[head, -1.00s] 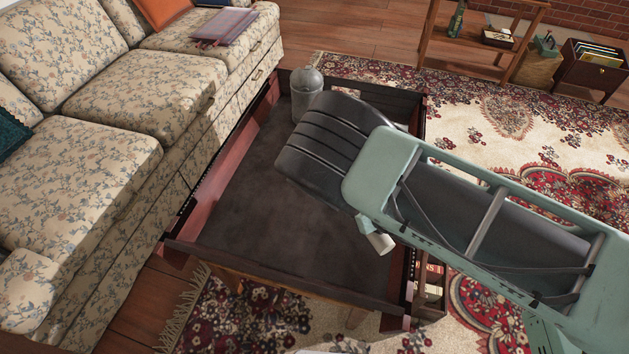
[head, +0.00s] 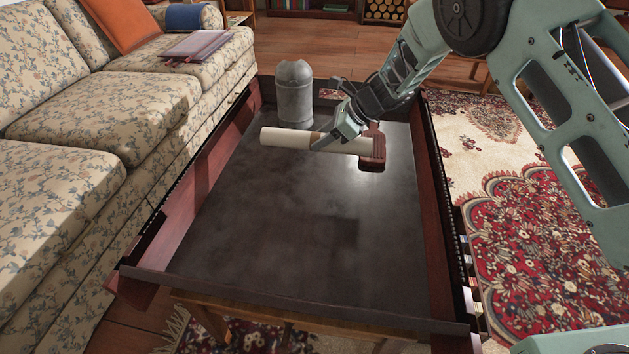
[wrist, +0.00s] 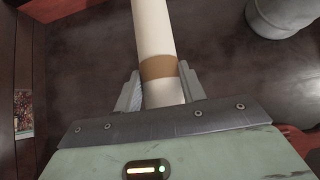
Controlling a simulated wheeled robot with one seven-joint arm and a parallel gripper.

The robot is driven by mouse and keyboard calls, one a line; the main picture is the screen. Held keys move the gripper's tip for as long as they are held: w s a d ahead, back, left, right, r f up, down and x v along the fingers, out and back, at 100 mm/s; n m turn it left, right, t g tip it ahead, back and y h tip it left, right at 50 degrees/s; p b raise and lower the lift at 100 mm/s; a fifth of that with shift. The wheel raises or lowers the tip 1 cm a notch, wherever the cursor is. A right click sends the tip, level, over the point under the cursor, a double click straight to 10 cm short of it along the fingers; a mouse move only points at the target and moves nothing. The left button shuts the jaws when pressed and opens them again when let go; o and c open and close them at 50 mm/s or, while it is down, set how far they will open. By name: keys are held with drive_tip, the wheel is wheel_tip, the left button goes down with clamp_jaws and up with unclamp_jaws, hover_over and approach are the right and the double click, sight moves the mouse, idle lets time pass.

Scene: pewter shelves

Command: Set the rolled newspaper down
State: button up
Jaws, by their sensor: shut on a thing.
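The rolled newspaper (head: 286,139) is a white tube with a brown band, held crosswise over the far part of the dark table (head: 300,230). My gripper (head: 335,141) is shut around it near the band. In the wrist view the newspaper (wrist: 154,30) runs away from me between the two fingers of my gripper (wrist: 160,90), with its brown band (wrist: 157,68) at the fingertips. Whether the newspaper touches the tabletop or hangs just above it I cannot tell.
A grey metal canister (head: 294,92) stands behind the newspaper, and it also shows in the wrist view (wrist: 283,15). A dark red object (head: 372,150) lies by the newspaper's right end. Raised rims edge the table; its near part is bare. A floral sofa (head: 110,105) stands at left.

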wheel_tip(320, 180, down, 10)
drive_tip(key=b, duration=0.3)
drive_tip(key=shift+w+r, duration=0.1)
drive_tip(key=shift+b, duration=0.3)
drive_tip(key=o, duration=1.2)
drive_tip(key=shift+c, duration=0.2)
